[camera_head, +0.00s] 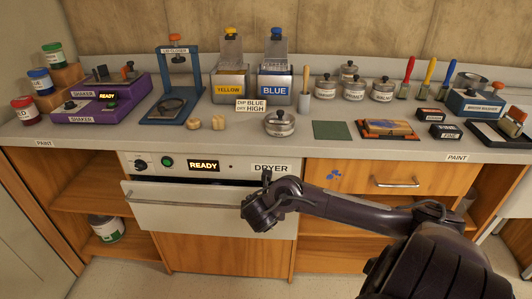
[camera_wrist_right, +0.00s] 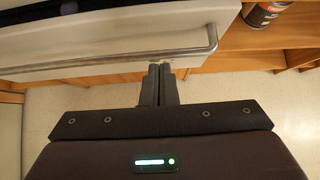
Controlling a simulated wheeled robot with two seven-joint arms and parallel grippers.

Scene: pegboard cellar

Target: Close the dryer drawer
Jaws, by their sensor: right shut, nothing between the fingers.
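The dryer drawer (camera_head: 175,217) is a white-fronted drawer under the counter, below the dryer panel (camera_head: 205,166) that reads READY. It stands partly pulled out, with a dark gap above its front. Its metal bar handle (camera_head: 175,204) runs along the front. My right gripper (camera_head: 266,177) is at the drawer's right end, shut and empty. In the right wrist view its closed fingers (camera_wrist_right: 159,69) point at the drawer front (camera_wrist_right: 100,35), right by the handle (camera_wrist_right: 120,60); I cannot tell whether they touch it. My left gripper is not in view.
The counter (camera_head: 235,140) above holds shakers, yellow and blue tanks, lidded pots, brushes and trays. A wooden drawer (camera_head: 350,177) is shut at the right. Open shelves flank the dryer; a paint can (camera_head: 106,228) stands at the left. The floor in front is clear.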

